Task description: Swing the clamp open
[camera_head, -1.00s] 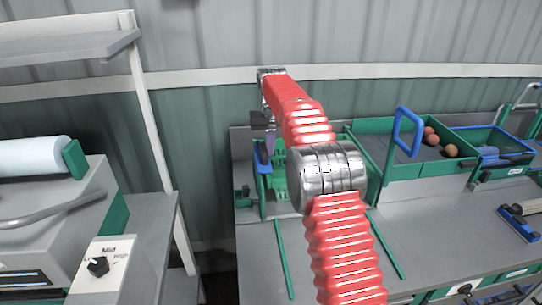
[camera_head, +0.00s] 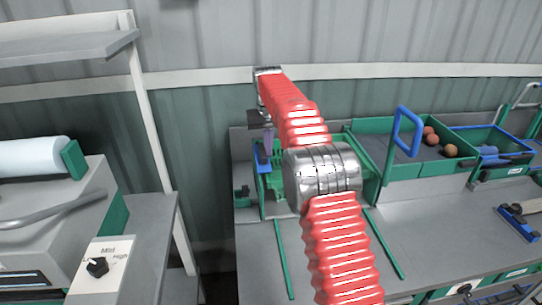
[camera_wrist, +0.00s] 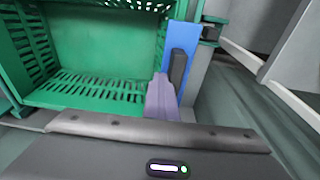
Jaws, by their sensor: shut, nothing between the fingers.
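What looks like the clamp is a blue upright bar (camera_wrist: 183,34) with a black handle or pad (camera_wrist: 178,68), beside the right wall of a green slotted crate (camera_wrist: 85,85). In the head view the blue bar (camera_head: 262,158) shows at the crate's left side, and the crate (camera_head: 277,183) is partly hidden by my arm. My gripper (camera_wrist: 161,95) is shut and empty, its purple-grey fingers pointing at the lower part of the blue bar, close to the black piece. I cannot tell whether they touch. In the head view my gripper (camera_head: 268,140) hangs just above the blue bar.
A green bin with a blue handle (camera_head: 407,130) and some round tomatoes (camera_head: 450,150) stands to the right on the grey bench (camera_head: 450,215). Green strips lie on the bench front. A machine with a dial (camera_head: 97,267) and a white post stand at left.

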